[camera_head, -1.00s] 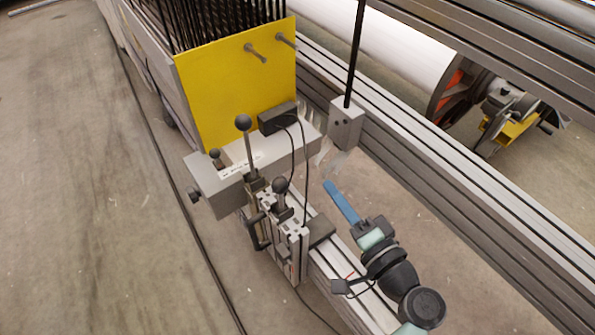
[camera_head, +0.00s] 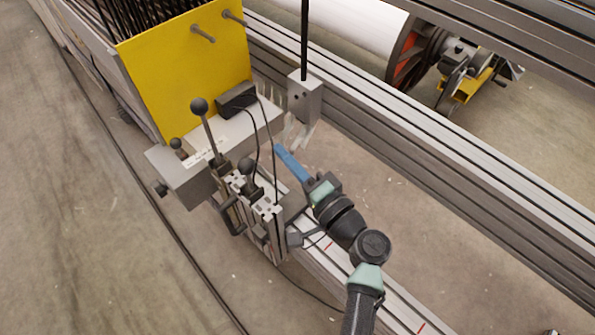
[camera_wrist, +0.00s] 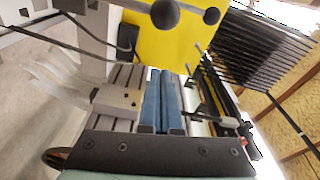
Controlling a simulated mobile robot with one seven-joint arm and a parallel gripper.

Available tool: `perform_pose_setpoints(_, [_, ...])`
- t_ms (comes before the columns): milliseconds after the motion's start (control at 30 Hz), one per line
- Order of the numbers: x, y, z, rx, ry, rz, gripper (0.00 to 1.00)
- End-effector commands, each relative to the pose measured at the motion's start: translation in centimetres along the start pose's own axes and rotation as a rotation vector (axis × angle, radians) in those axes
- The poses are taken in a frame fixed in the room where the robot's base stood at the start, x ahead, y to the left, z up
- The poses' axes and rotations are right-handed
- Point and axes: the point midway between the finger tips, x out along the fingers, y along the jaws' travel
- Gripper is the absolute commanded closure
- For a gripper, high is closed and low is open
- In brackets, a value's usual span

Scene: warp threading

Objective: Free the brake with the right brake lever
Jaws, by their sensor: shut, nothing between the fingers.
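Several levers with black ball knobs stand on the grey unit before the yellow panel. The tallest lever (camera_head: 206,126) leans beside a second ball knob (camera_head: 245,166) on the metal bracket, and a small knob (camera_head: 176,143) sits at left. I cannot tell which is the right brake lever. Two ball knobs show at the top of the wrist view, a large one (camera_wrist: 165,14) and a smaller one (camera_wrist: 211,15). My gripper (camera_head: 280,150) has blue fingers pressed together, with nothing between them. It also shows in the wrist view (camera_wrist: 163,74). It is right of the levers, apart from them.
The yellow panel (camera_head: 188,68) stands behind the levers. A grey block (camera_head: 305,97) on a black rod hangs near my fingertips, with pale strips below it. A black box (camera_head: 237,97) with cables sits on the grey unit. Long metal rails (camera_head: 420,165) run along the right. Floor at left is open.

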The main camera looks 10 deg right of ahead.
Motion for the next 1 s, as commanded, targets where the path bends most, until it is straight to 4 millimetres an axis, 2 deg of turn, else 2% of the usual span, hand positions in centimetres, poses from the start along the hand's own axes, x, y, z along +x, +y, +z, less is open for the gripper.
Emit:
perform_pose_setpoints(33, [1.1, 0.1, 0.1, -0.002, -0.005, -0.001, 1.00])
perform_pose_setpoints(167, [3.5, 0.1, 0.1, -0.003, -0.003, -0.001, 1.00])
perform_pose_setpoints(300, [2.6, 0.1, 2.0, 0.001, 0.000, 0.002, 1.00])
perform_pose_setpoints(500, [2.1, 0.0, 3.5, 0.000, 0.000, 0.001, 1.00])
perform_pose_setpoints(1000, [2.0, 0.0, 3.9, -0.006, 0.000, 0.000, 1.00])
